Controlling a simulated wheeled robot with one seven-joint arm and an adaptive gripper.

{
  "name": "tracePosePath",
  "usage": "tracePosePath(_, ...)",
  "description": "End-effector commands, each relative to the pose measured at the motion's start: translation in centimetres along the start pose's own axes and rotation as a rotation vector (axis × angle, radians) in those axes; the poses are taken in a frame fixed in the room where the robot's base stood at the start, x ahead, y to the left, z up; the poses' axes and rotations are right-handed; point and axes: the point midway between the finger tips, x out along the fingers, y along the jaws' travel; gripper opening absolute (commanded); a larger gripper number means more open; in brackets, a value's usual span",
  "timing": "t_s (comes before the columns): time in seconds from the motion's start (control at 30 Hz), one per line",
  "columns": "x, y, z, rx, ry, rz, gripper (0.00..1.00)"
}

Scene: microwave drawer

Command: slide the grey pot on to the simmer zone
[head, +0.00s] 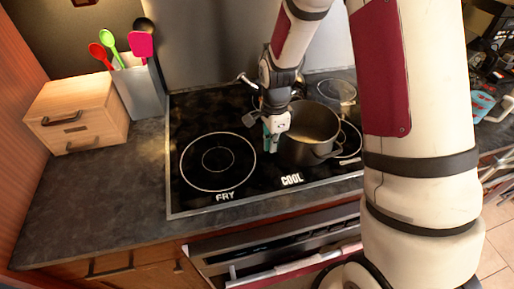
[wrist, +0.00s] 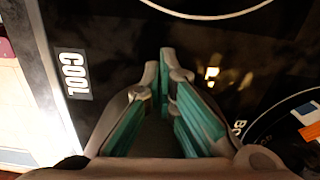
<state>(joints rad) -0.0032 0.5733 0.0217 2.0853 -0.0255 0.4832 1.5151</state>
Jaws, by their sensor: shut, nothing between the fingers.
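The grey pot (head: 325,121) stands upright on the black glass hob, right of centre in the head view, with pale yellowish contents. Part of a white zone ring (head: 357,139) shows at its right side; its label is not visible. My gripper (head: 271,143) is shut and empty, pointing down just left of the pot. I cannot tell whether it touches the pot. In the wrist view my gripper (wrist: 163,55) has its fingertips together over bare dark glass. I cannot read a simmer label in either view.
The FRY ring (head: 217,162) is empty at front left. The COOL label (head: 292,180) lies at the hob's front edge. A clear vessel (head: 338,91) stands behind the pot. A utensil holder (head: 139,88) and wooden box (head: 76,112) stand left. Coloured items (wrist: 307,122) show at the wrist view's right.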

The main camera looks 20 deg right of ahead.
Motion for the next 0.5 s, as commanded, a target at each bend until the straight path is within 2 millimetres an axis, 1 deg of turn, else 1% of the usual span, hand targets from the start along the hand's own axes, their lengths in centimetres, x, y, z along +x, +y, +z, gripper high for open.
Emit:
tracePosePath(0.03,0.0,-0.1,-1.9,0.011,0.002,-0.001,0.00)
tracePosePath(0.1,0.1,-0.1,-4.0,0.010,0.001,-0.002,0.00)
tracePosePath(0.2,0.1,-0.1,-6.9,0.009,0.001,-0.002,0.00)
tracePosePath(0.3,0.1,-0.1,-9.4,0.007,0.001,-0.001,0.00)
tracePosePath(0.4,0.1,-0.1,-11.0,0.004,0.001,-0.002,0.00)
tracePosePath(0.5,0.1,0.0,-11.8,0.002,0.001,0.000,0.00)
